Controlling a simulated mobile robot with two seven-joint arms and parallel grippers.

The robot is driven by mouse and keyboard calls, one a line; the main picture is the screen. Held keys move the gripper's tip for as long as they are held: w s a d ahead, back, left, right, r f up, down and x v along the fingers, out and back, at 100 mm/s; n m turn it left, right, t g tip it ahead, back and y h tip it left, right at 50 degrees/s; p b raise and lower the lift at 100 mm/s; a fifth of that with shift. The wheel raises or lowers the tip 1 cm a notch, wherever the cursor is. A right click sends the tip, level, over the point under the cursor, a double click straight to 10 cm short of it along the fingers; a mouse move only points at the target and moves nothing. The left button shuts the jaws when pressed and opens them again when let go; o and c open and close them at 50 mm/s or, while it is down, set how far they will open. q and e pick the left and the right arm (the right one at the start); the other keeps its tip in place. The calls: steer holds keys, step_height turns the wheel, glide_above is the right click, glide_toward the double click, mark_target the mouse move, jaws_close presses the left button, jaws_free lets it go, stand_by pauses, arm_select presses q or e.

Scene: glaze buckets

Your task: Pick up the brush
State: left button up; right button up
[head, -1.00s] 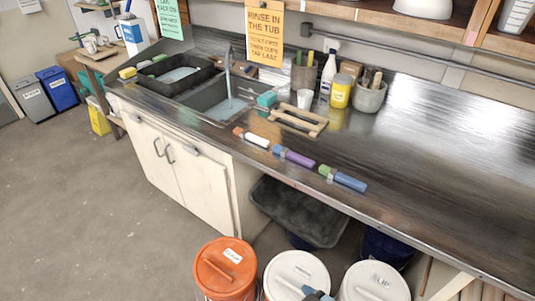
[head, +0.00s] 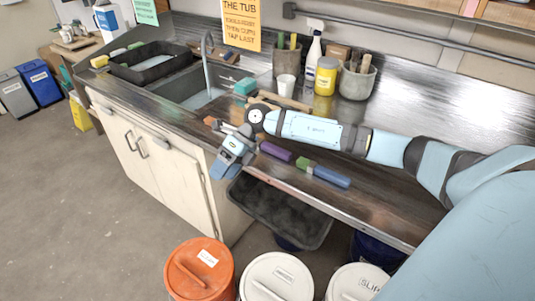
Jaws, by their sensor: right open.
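Three brush-like tools lie in a row along the counter's front edge. The leftmost has an orange end (head: 209,121) and a white body, now mostly hidden by my right gripper. The middle one is purple (head: 275,151). The right one is blue with a green part (head: 330,176). My right gripper (head: 224,166) is open, tilted downward at the counter's front edge, in front of the white tool in the picture. I cannot tell whether it touches that tool. My left gripper is not in view.
My right arm spans the counter (head: 470,112). Behind it stand a grey pot of brushes (head: 357,83), a yellow jar (head: 326,76), a white bottle (head: 312,62) and a white cup (head: 285,88). A sink is left. Lidded buckets (head: 199,272) stand on the floor below.

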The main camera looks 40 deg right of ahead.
steer(key=w+d+r+h+b, duration=0.1)
steer(key=w+d+r+h, duration=0.2)
steer(key=d, duration=0.8)
steer(key=w+d+r+h+b, duration=0.1)
steer(key=d+r+h, duration=0.4)
steer(key=d, duration=0.6)
steer(key=h, duration=0.1)
glide_above(279, 149)
steer(key=shift+m, duration=0.4)
step_height(279, 149, down, 9)
steer(key=shift+s+r, duration=0.1)
steer(key=shift+f+p, duration=0.65)
steer(key=shift+f, duration=2.4)
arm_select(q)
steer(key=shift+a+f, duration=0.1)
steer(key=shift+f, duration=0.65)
arm_select(e)
jaws_close()
steer(key=shift+r, duration=0.1)
